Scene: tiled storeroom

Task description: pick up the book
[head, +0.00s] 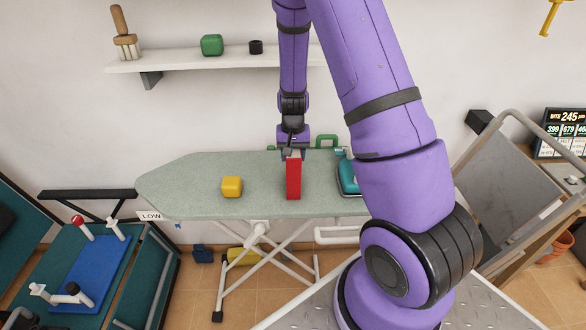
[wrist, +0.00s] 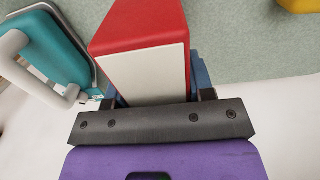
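The book (head: 293,179) is a thick red block that stands upright on the ironing board. In the wrist view the book (wrist: 145,75) is large and close, with a pale face and red sides. My gripper (head: 292,153) is at the upper end of the book in the head view. In the wrist view my gripper (wrist: 157,92) has one blue finger on each side of the book, very near its sides. Whether the fingers press on it cannot be told. The left finger is partly hidden behind the book.
The grey-green ironing board (head: 185,184) also holds a yellow cube (head: 232,187) to the left and a teal iron (head: 348,174) close on the right. A white shelf (head: 185,62) is on the wall behind. A cart (head: 515,185) stands at the right.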

